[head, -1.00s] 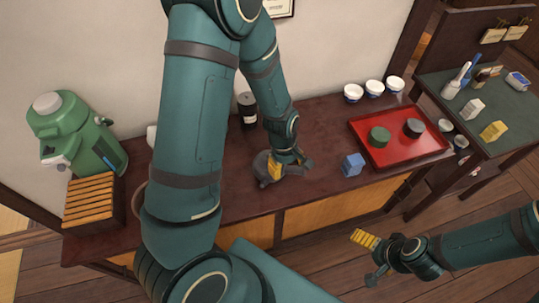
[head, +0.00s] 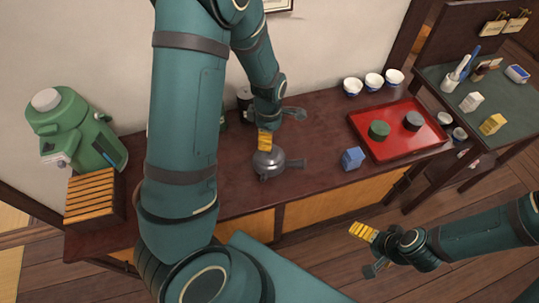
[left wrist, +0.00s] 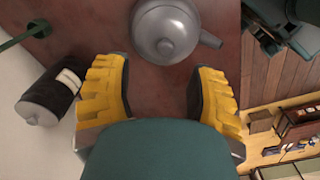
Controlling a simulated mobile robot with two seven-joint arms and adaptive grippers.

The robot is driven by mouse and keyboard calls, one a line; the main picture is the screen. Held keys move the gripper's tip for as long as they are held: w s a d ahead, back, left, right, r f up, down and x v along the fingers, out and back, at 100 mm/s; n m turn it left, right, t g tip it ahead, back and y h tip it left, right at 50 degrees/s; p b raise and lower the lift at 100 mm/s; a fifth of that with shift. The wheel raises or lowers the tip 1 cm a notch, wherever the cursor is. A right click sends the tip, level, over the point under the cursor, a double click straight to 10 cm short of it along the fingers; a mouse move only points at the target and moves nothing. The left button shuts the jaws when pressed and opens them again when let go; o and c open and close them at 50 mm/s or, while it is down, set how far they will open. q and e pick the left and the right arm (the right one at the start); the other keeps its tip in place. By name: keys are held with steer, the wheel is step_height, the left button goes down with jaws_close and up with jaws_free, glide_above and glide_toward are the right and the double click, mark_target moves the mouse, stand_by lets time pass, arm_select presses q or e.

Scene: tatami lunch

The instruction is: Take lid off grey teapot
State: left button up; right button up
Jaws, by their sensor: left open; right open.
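The grey teapot (head: 268,164) stands upright on the dark wooden counter, its handle pointing right. In the left wrist view the teapot (left wrist: 180,20) is at the top, and its round lid with a small knob (left wrist: 165,46) appears to sit on it. My left gripper (head: 279,127) is open and empty, just behind and above the teapot. In the left wrist view my left gripper (left wrist: 161,65) has its yellow fingers spread, with the teapot beyond the tips and apart from them. My right gripper (head: 366,250) is open and empty, in front of the counter.
A blue cube (head: 352,158) is right of the teapot. A red tray (head: 385,158) holds two small round containers. A green dispenser (head: 88,140) stands at the left.

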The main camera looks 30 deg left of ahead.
mark_target(272, 158)
arm_select(q)
steer(key=shift+s+d+f+b, duration=0.15)
steer(key=shift+f+b, duration=0.2)
steer(key=shift+f, duration=1.1)
steer(key=shift+s+d+f+b, duration=0.15)
steer(key=shift+f+b, duration=0.15)
steer(key=shift+f, duration=1.1)
steer(key=shift+o, duration=0.2)
jaws_close()
